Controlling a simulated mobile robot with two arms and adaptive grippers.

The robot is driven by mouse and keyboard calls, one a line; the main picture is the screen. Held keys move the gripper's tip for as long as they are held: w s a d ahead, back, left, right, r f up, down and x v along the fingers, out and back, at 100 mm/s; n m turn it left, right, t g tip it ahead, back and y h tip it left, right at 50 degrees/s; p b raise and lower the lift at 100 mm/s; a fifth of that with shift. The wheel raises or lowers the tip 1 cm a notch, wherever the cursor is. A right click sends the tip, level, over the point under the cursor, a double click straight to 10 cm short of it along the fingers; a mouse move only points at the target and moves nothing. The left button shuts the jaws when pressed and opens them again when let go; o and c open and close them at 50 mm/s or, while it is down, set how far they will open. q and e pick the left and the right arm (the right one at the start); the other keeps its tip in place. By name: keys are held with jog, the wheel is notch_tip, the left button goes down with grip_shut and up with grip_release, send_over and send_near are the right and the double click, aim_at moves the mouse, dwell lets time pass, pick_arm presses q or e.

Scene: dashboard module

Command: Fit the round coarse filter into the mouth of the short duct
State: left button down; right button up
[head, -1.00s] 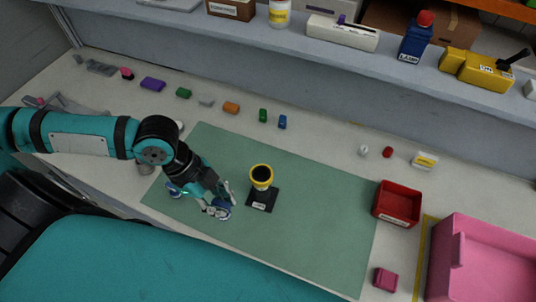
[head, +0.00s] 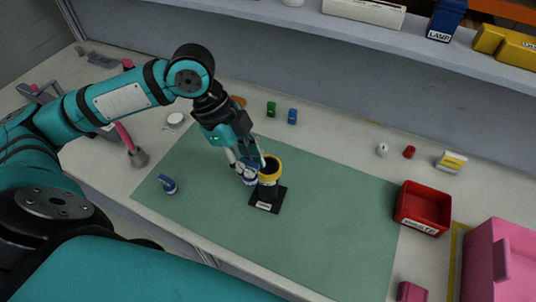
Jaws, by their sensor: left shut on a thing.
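The short duct (head: 271,181) is a dark upright cylinder with a yellow rim, standing on a black labelled base on the green mat. Its dark mouth faces up. My left gripper (head: 249,167) reaches down from the upper left, just left of the duct's rim. It is shut on a small blue-and-white round piece (head: 249,176), which appears to be the coarse filter. The fingers partly hide this piece. It is beside the rim in the picture, not in the mouth; whether it touches the rim I cannot tell. My right gripper is not in view.
Another blue-and-white piece (head: 167,184) lies on the left of the green mat (head: 320,225). A red bin (head: 423,207) and a pink crate (head: 505,260) stand at the right. Small coloured parts line the back. The mat right of the duct is clear.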

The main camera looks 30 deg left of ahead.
pick_arm(q)
jog(key=w, duration=0.2)
jog(key=w+p, duration=0.1)
jog(key=w, duration=0.1)
jog(key=w+d, duration=0.1)
jog(key=w, duration=0.1)
jog(key=shift+w+f, duration=0.25)
jog(key=shift+f, duration=0.1)
notch_tip(320, 180, down, 3)
jog(key=shift+s+r+p, duration=0.1)
jog(key=shift+s+p, duration=0.05)
jog(key=shift+p, duration=0.55)
jog(key=shift+f, duration=0.35)
jog(key=c, duration=1.3)
grip_release()
jog(key=shift+o, duration=0.2)
jog(key=b+v, duration=0.2)
jog(key=v, duration=1)
jog(key=shift+d, duration=0.1)
